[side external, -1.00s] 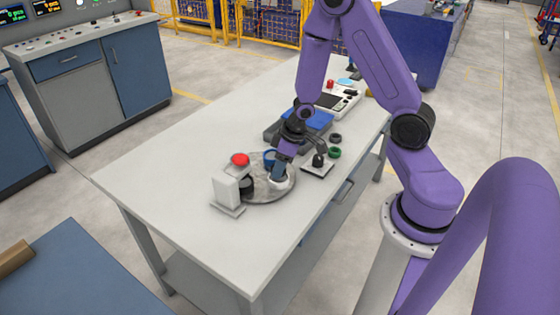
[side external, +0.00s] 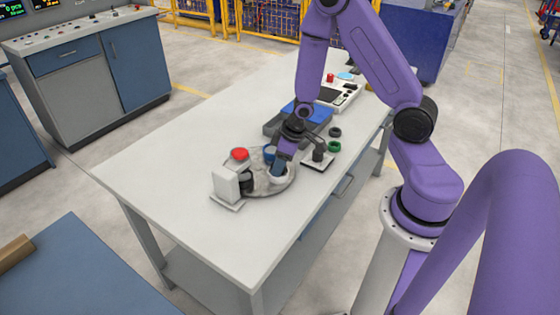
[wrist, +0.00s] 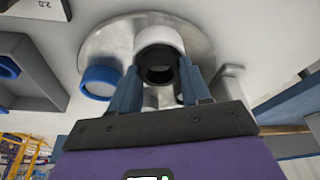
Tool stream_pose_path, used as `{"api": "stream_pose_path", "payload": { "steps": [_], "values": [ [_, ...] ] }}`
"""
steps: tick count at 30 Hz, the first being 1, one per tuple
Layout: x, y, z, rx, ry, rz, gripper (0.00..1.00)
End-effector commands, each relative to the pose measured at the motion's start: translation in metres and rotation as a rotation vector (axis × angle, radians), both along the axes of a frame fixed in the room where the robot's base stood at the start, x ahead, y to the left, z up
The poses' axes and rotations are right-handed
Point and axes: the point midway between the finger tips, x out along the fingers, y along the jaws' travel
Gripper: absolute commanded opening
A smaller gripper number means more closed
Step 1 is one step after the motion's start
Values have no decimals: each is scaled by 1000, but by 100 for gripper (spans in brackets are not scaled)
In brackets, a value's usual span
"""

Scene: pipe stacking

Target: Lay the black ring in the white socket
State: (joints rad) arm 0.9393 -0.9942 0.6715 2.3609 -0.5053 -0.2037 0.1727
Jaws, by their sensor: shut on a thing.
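The white socket (wrist: 160,36) stands on a round grey metal plate (wrist: 99,47); it also shows in the side view (side external: 278,177). My gripper (wrist: 156,80) is shut on the black ring (wrist: 158,74), which sits between the two fingertips with its opening visible. In the wrist view the ring overlaps the mouth of the white socket. I cannot tell whether it is touching the socket or just above it. In the side view my gripper (side external: 278,172) points down at the white socket, and its fingers hide the ring.
The front-left tabletop is clear.

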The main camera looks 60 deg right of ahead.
Motion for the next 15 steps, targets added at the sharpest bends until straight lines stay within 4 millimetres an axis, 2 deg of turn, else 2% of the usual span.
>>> {"api": "stream_pose_path", "payload": {
  "steps": [1,2,3,4,15],
  "values": [
    [0,0,-1,0,3,0,18],
    [0,0,-1,-1,4,0,56],
    [-1,0,-1,-1,4,0,70],
    [-1,0,-1,-1,4,0,72],
    [-1,0,5,0,5,0,72]
  ]
}}
